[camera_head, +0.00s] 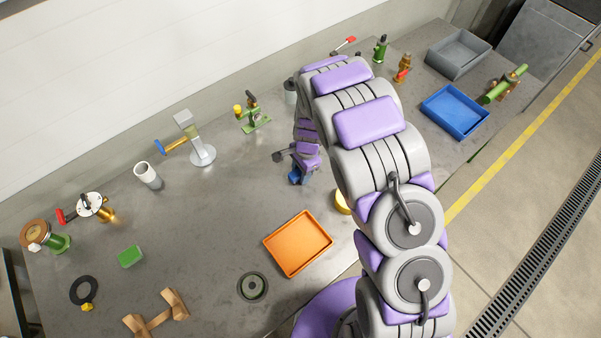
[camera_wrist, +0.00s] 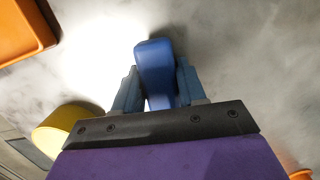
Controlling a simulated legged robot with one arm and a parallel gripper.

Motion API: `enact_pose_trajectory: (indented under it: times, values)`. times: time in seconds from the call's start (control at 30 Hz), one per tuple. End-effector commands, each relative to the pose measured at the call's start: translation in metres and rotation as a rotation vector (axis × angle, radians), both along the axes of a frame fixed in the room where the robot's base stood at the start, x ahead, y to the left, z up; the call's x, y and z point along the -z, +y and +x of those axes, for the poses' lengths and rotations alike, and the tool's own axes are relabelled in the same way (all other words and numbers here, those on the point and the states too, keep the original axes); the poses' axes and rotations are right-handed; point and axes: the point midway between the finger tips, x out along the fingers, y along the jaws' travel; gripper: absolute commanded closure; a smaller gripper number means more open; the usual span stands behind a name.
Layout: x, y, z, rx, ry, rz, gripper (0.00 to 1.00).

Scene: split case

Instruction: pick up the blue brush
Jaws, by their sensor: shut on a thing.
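The blue brush (camera_wrist: 155,62) is between the two fingers of my gripper (camera_wrist: 156,88) in the wrist view, with its rounded blue end pointing away from the wrist. The fingers are shut on it, one on each side. Its lower part is hidden behind the gripper's dark mount. In the head view my gripper (camera_head: 300,177) is low over the grey bench, right of its middle, and partly hidden by my arm. I cannot tell whether the brush touches the bench.
An orange tray (camera_head: 298,243) lies in front of my gripper, and a yellow round thing (camera_head: 342,204) is close by, partly behind my arm. A metal stand (camera_head: 202,154) and a white cylinder (camera_head: 148,176) stand left. A blue tray (camera_head: 455,110) is far right. Bare bench (camera_head: 225,205) lies left.

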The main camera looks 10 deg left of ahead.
Motion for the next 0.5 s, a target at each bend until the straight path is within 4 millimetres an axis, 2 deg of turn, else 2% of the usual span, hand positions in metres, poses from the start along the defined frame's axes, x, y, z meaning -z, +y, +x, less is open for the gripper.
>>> enact_pose_trajectory:
  times: [0.1, 0.5]
  values:
    - [0.0002, 0.0014, 0.0002, 0.000, -0.001, -0.001, 0.90]
    - [-0.0066, 0.0005, 0.0006, -0.001, -0.003, 0.000, 0.90]
